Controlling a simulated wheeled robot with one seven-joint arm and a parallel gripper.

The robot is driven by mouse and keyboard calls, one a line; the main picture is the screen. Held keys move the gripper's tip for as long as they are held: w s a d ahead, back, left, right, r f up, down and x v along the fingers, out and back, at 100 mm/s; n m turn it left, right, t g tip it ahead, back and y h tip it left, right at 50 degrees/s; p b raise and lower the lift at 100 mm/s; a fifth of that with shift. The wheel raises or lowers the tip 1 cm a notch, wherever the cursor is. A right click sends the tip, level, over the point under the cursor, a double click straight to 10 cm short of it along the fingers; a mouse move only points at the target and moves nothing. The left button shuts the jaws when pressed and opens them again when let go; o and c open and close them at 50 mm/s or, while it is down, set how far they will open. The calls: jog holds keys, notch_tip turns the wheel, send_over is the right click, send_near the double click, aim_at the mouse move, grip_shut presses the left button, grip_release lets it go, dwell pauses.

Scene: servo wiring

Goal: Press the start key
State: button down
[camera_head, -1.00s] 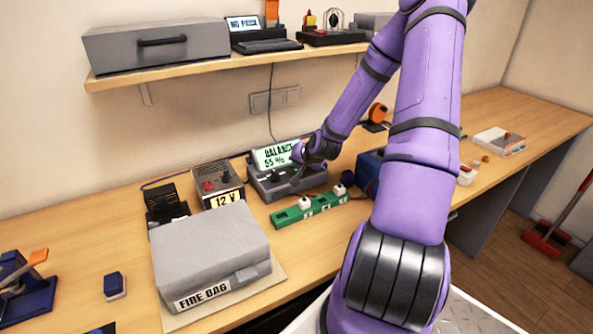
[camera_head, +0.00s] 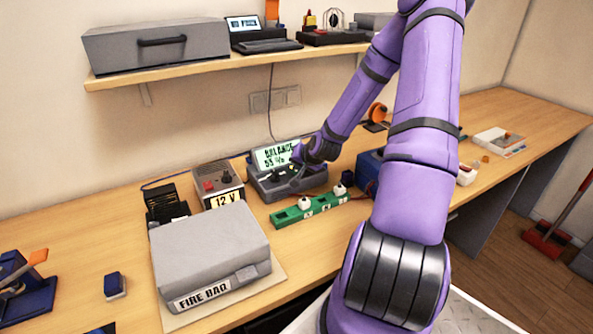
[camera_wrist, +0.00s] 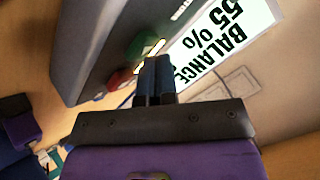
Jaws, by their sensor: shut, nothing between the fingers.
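The grey charger (camera_head: 287,185) stands on the bench, and its lit display (camera_head: 273,156) reads BALANCE and a percentage. In the wrist view the display (camera_wrist: 222,35) reads BALANCE 55 %. A green key (camera_wrist: 140,46) and a red key (camera_wrist: 118,79) sit on the charger's face. I cannot read which one is marked start. My gripper (camera_wrist: 155,64) is shut and empty, its dark fingertips at the charger's face close beside the green key. Whether they touch a key cannot be told; the fingers hide part of the face.
A 12 V supply (camera_head: 217,185) stands left of the charger, and a grey FIRE BAG case (camera_head: 208,250) lies in front of it. A green board (camera_head: 318,208) lies in front of the charger. A shelf (camera_head: 200,72) runs above.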

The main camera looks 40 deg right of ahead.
jog(key=shift+r, duration=0.8)
jog(key=shift+r, duration=2.55)
